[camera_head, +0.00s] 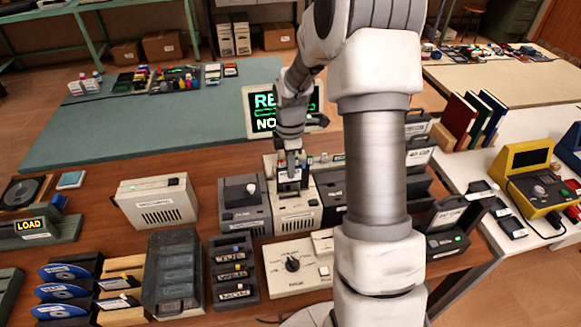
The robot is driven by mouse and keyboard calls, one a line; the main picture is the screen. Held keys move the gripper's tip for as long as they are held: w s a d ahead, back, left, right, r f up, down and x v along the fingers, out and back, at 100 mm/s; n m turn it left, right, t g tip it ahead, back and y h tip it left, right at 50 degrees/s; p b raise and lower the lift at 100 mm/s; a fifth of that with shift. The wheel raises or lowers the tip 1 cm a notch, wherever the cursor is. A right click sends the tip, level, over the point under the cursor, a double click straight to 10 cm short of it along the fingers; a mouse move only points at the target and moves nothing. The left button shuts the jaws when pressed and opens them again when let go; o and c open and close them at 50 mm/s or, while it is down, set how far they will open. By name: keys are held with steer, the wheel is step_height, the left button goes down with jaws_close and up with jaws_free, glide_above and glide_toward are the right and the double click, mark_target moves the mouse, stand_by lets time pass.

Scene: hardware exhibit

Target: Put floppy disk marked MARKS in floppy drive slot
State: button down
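My gripper (291,160) points down at the middle of the brown table, above a light grey device (297,218). A dark block with a pale label (290,181) is directly beneath my fingers, at the top of this device. I cannot tell whether my fingers grip it or whether it is a floppy disk. A dark rack (233,282) in front holds several small labelled items, whose lettering is too small to read surely. I cannot pick out the MARKS disk or the drive slot with certainty. My arm hides part of the table to the right.
A cream box (156,203) is farther left. A cream dial box (296,268) and a dark ribbed tray (172,280) stand in front. A green-lettered screen (262,112) stands behind my gripper.

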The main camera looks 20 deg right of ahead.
mark_target(290, 185)
steer(key=shift+f+b, duration=2.15)
steer(key=shift+f, duration=1.25)
steer(key=c, duration=1)
jaws_free()
steer(key=shift+r+p, duration=3.05)
steer(key=shift+r, duration=0.95)
